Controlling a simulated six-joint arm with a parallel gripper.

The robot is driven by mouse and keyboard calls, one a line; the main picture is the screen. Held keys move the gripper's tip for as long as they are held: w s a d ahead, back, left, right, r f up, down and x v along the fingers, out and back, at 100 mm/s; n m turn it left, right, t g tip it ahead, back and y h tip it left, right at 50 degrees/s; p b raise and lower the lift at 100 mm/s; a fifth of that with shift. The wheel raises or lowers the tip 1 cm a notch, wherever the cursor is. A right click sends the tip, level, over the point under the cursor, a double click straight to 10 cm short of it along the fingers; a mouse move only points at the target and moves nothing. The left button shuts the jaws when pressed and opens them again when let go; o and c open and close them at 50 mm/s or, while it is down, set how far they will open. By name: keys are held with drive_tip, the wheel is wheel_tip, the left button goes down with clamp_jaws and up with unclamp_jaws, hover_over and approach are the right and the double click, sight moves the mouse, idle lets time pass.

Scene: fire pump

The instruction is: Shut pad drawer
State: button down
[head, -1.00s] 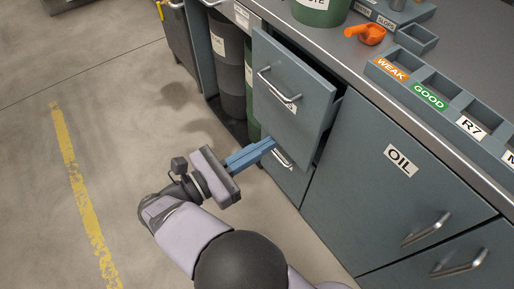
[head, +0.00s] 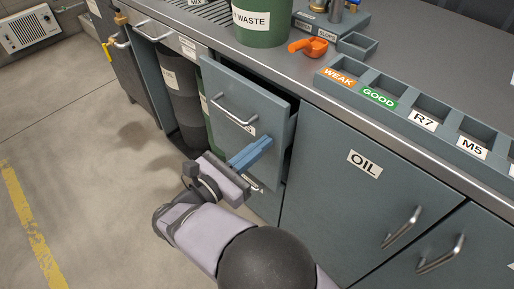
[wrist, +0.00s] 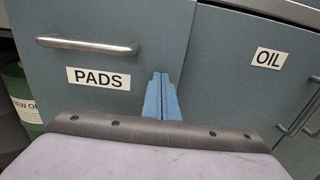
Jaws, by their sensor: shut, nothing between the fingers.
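The pad drawer (head: 222,88) is a grey-blue drawer at the left of the bench, standing partly pulled out, with a dark gap behind its top and right edges. In the wrist view its front (wrist: 100,20) carries a bar handle (wrist: 88,46) and a PADS label (wrist: 98,78). My gripper (head: 269,142) has its blue fingers shut together and empty, pointing at the lower right of the drawer front. In the wrist view the fingertips (wrist: 161,77) lie right of the label, near the drawer's right edge. I cannot tell if they touch it.
The OIL door (head: 335,190) is right of the drawer, with a bar handle (head: 402,229). A lower handle shows partly behind my gripper. A green waste bin (head: 262,25) and orange scoop (head: 308,46) sit on the bench. The left floor is clear.

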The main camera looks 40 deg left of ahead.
sight(273, 135)
drive_tip(key=shift+w+r+p, duration=0.15)
drive_tip(key=shift+w+p, duration=0.65)
drive_tip(key=shift+w, duration=1.4)
drive_tip(key=s+p, duration=0.2)
drive_tip(key=s, duration=1.2)
drive_tip(key=shift+s, duration=0.25)
